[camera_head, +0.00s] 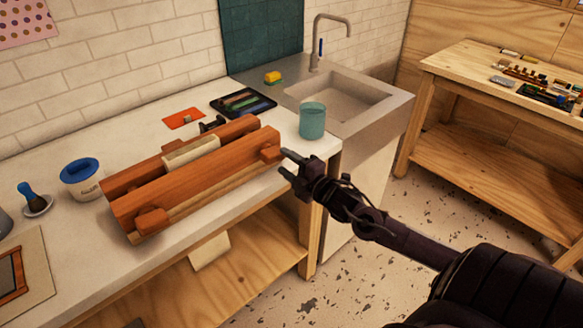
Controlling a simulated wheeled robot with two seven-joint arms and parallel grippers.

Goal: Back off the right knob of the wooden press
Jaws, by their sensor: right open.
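The wooden press (205,178) lies on the white counter, two long reddish beams with a pale block (192,152) between them. Its right knob (271,153) sits on the front face near the right end. Its left knob (151,220) is on the same face near the left end. My right gripper (287,163) comes in from the right, open, with its fingertips close to the right knob. I cannot tell whether a finger touches the knob. My left gripper is not in view.
A teal cup (312,121) stands just behind my right gripper, near the sink (340,101). A dark tray (243,103) and an orange card (183,118) lie behind the press. A blue-lidded tub (82,180) stands left of it. The counter's front edge runs below the press.

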